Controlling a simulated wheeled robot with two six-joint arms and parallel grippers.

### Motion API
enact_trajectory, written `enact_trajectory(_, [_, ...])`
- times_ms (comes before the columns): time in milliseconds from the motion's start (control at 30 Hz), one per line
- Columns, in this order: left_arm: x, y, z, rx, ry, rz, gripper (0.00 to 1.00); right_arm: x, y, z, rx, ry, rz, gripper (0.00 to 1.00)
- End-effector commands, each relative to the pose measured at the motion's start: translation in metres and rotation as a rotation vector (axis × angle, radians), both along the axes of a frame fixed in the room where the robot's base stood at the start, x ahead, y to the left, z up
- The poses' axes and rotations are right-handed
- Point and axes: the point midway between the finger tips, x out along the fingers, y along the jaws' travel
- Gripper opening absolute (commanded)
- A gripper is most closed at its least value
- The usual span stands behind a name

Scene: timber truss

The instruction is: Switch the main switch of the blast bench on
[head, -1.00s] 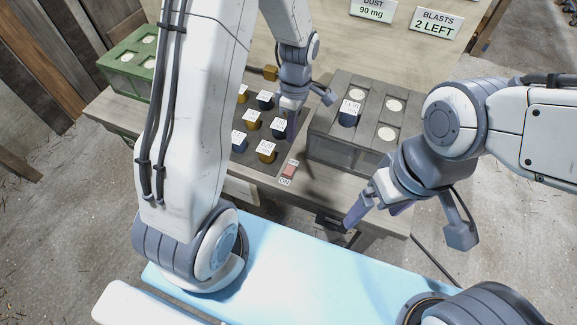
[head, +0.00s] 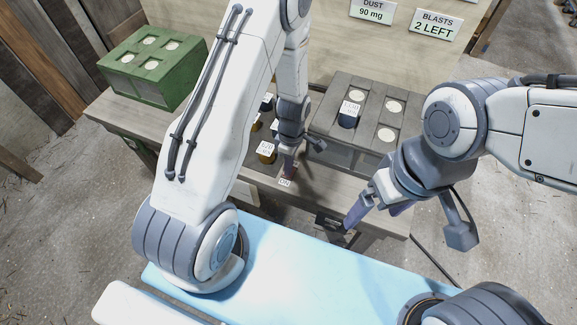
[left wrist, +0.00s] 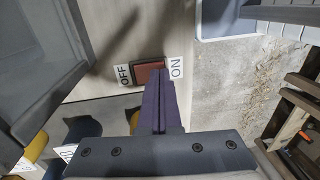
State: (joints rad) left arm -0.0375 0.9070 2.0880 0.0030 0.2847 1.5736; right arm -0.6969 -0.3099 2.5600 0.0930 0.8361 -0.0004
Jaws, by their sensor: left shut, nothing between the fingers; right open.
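The main switch is a red rocker in a dark frame, seen in the left wrist view (left wrist: 149,72) between an "OFF" label (left wrist: 124,75) and an "ON" label (left wrist: 175,69). In the head view my left gripper (head: 288,174) covers most of it, and the "ON" label (head: 285,183) shows just below. My left gripper is shut and empty, with its fingertips at the switch, towards the ON side. I cannot tell whether they touch it. My right gripper (head: 402,228) is open and empty, off the bench's front edge at the right.
A grey block with round wells (head: 377,104) stands right of the switch, holding one dark labelled jar (head: 349,115). A green block (head: 153,60) stands at the far left. A sign (head: 436,24) reads "BLASTS 2 LEFT".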

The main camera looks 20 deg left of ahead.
Motion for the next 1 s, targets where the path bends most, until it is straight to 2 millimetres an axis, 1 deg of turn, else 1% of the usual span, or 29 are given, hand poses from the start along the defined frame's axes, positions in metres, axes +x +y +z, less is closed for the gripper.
enact_trajectory(267, [0.0,0.0,-0.001,0.0,0.0,0.0,0.0,0.0,0.0,0.0,0.0,0.0,0.0,0.91])
enact_trajectory(367, [-0.002,0.0,-0.007,0.0,0.002,0.0,0.0,0.0,0.0,-0.003,0.0,0.0,0.0,0.91])
enact_trajectory(667, [-0.001,0.0,-0.005,0.0,0.003,0.0,0.0,0.0,0.0,-0.002,0.0,0.0,0.0,0.91])
enact_trajectory(1000, [0.014,0.0,-0.002,0.0,-0.004,0.0,0.0,0.0,0.0,0.001,0.0,0.0,0.0,0.91])
